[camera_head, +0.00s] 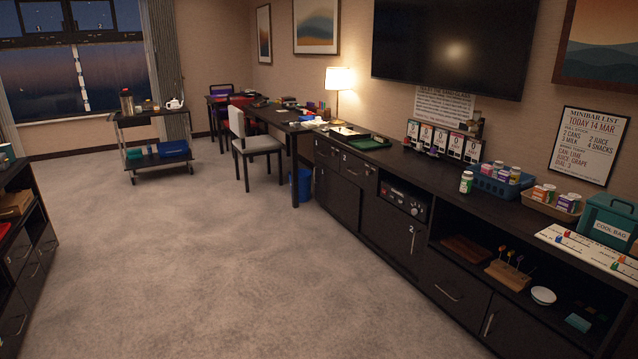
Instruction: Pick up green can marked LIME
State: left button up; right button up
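A small green and white can (466,182) stands upright on the long dark cabinet (420,171), just left of a blue basket (487,184). Its marking is too small to read, so I cannot tell whether it says LIME. The blue basket holds several small cans or cartons. A tan tray (538,206) to its right holds more small containers. Neither of my grippers shows in this view.
A teal cool bag (608,220) and a white board with coloured pegs (580,245) take up the cabinet's right end. Price cards (440,140) stand behind the can. The carpet (230,260) in front is clear. A trolley (155,140) stands by the window.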

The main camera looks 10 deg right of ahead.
aim_at(468, 177)
jog(key=i+l+z, duration=0.3)
jog(key=i+z, duration=0.15)
jog(key=i, duration=0.2)
jog(key=i+z, duration=0.45)
jog(key=i, duration=0.2)
jog(key=i+j+z, duration=0.15)
jog(key=i+z, duration=0.3)
jog(key=i, duration=0.2)
